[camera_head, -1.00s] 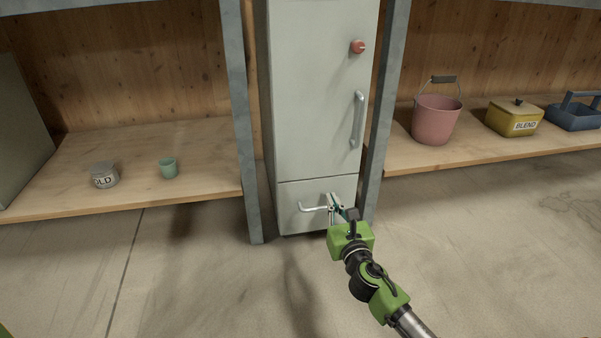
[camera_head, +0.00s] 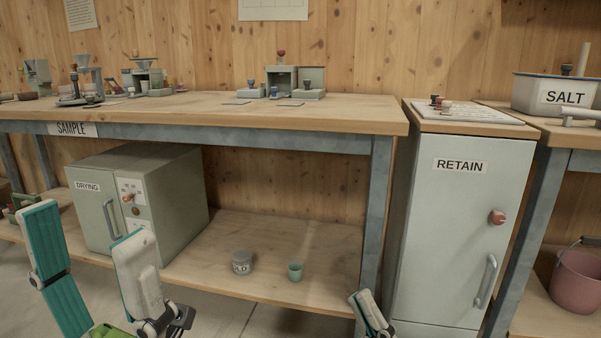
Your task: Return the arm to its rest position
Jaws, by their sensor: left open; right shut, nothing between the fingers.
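My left gripper (camera_head: 85,225) is at the bottom left of the head view, its two white and teal fingers spread apart and nothing between them. It is in front of the drying oven (camera_head: 180,200). Only the tip of my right gripper (camera_head: 370,314) shows, at the bottom edge left of the RETAIN cabinet (camera_head: 455,215). It is shut and empty. The rest of the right arm is out of view.
A bench (camera_head: 250,113) carries several small devices. On its lower shelf (camera_head: 330,240) stand a grey tin (camera_head: 241,263) and a green cup (camera_head: 295,272). A SALT bin (camera_head: 545,95) and a pink bucket (camera_head: 577,280) are at the right. Some floor (camera_head: 225,318) is bare.

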